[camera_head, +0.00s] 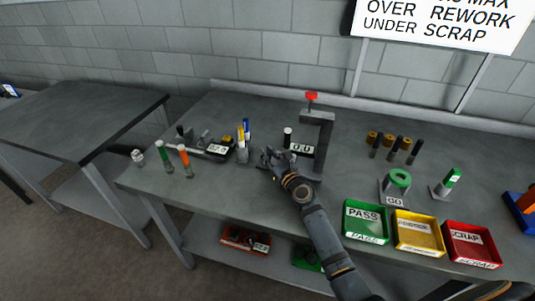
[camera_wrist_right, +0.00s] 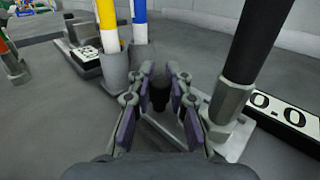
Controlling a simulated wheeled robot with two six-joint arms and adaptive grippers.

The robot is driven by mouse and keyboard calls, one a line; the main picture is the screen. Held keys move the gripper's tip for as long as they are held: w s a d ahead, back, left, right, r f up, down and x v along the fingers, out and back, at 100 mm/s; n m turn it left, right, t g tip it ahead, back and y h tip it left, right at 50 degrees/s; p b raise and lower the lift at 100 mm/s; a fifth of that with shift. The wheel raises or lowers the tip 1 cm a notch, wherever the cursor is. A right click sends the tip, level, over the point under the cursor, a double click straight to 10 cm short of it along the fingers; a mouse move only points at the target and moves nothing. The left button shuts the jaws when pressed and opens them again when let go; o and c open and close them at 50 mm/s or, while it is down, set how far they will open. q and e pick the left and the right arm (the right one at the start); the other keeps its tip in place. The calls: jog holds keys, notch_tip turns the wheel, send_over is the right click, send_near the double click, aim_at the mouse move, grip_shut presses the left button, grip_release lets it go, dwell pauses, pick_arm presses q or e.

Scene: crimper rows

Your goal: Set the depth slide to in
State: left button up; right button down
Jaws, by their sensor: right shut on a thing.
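A gauge stand (camera_head: 318,130) with a red top and a "0.0" display (camera_head: 301,149) stands at the middle of the bench. The display also shows in the right wrist view (camera_wrist_right: 285,108). My right gripper (camera_head: 270,156) is low at the left of this stand. In the right wrist view my right gripper (camera_wrist_right: 158,80) has its fingers around a small dark knob (camera_wrist_right: 159,101) and is shut on it. The knob is above a light metal plate (camera_wrist_right: 165,128); I cannot tell how far along its travel the slide is. My left gripper is not in view.
A black post (camera_wrist_right: 252,50) rises close to the right of my right gripper. Green pass (camera_head: 347,231), yellow and red scrap trays line the front right. Bare bench lies in front of the stand.

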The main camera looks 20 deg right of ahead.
aim_at(277, 161)
jog(key=shift+s+d+f, duration=0.1)
jog(key=shift+s+d, duration=0.4)
jog(key=shift+d, duration=0.2)
jog(key=shift+s+d+f, duration=0.1)
jog(key=shift+s+d, duration=0.35)
jog(key=shift+d, duration=0.25)
jog(key=c, duration=1.5)
grip_release()
jog(key=shift+a, duration=0.1)
jog(key=shift+r, duration=0.15)
jog(key=s, duration=0.2)
jog(key=s+d, duration=0.1)
jog(key=s, duration=0.4)
jog(key=shift+s+d, duration=0.15)
jog(key=shift+s, duration=0.1)
